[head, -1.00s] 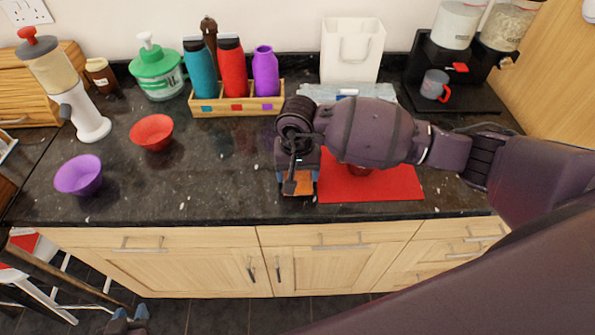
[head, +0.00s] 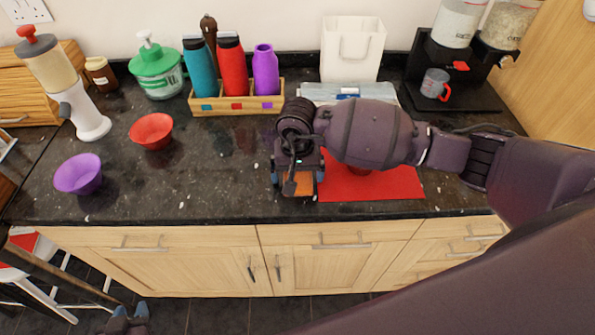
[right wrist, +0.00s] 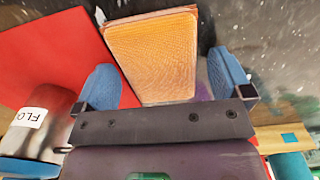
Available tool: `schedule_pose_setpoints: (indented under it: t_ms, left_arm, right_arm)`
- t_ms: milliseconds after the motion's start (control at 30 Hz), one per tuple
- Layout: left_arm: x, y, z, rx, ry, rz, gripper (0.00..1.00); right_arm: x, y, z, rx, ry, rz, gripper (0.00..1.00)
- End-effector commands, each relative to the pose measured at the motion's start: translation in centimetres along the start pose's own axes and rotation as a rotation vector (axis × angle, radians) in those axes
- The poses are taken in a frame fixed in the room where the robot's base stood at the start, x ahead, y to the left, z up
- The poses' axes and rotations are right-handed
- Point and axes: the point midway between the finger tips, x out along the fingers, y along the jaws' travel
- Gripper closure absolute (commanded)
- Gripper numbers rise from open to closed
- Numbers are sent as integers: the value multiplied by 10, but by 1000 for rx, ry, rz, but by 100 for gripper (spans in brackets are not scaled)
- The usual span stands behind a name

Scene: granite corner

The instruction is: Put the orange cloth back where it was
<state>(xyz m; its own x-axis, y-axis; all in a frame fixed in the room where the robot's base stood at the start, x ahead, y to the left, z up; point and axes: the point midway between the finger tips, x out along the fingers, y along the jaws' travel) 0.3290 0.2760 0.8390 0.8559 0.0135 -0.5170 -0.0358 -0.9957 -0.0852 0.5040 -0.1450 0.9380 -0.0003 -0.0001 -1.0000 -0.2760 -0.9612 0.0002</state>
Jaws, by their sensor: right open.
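The orange cloth (head: 297,184) lies folded flat at the left edge of the red mat (head: 395,187), near the counter's front. My right gripper (head: 297,182) is open over it, with a blue finger on either side. The right wrist view shows the cloth (right wrist: 152,55) between the spread fingers with gaps at both sides; the mat (right wrist: 55,50) is beside it. The gripper body hides the cloth's far end in the head view. My left gripper (head: 129,317) hangs low at the bottom left, away from the counter, its jaw opening unclear.
Purple (head: 79,175) and red (head: 151,132) bowls stand at the left. A wooden rack (head: 238,106) with several bottles stands behind. Dark counter left of the cloth is clear.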

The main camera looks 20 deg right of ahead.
Motion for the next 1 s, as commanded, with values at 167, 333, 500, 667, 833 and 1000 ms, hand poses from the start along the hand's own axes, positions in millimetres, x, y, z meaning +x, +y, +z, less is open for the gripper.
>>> schedule_pose_setpoints:
  t_ms: [167, 333, 500, 667, 833, 1000]
  left_arm:
    - [-1, 0, -2, 0, 2, 0, 65]
    - [1, 0, 3, 0, 0, 0, 65]
    - [3, 0, 8, 0, -2, -1, 65]
    - [4, 1, 11, 0, -4, -1, 65]
    - [5, 1, 12, 0, -5, -1, 65]
    - [5, 1, 12, 0, -5, 0, 65]
  right_arm:
    - [-17, 0, -2, -1, 4, 0, 3]
    - [-49, 0, -2, -2, 5, 0, 3]
    - [-82, 0, -1, -1, 5, -1, 3]
    - [-105, 0, -1, 0, 3, 0, 3]
    - [-119, 0, 0, 0, 1, 0, 3]
    - [-123, 0, 0, 1, 0, 0, 3]
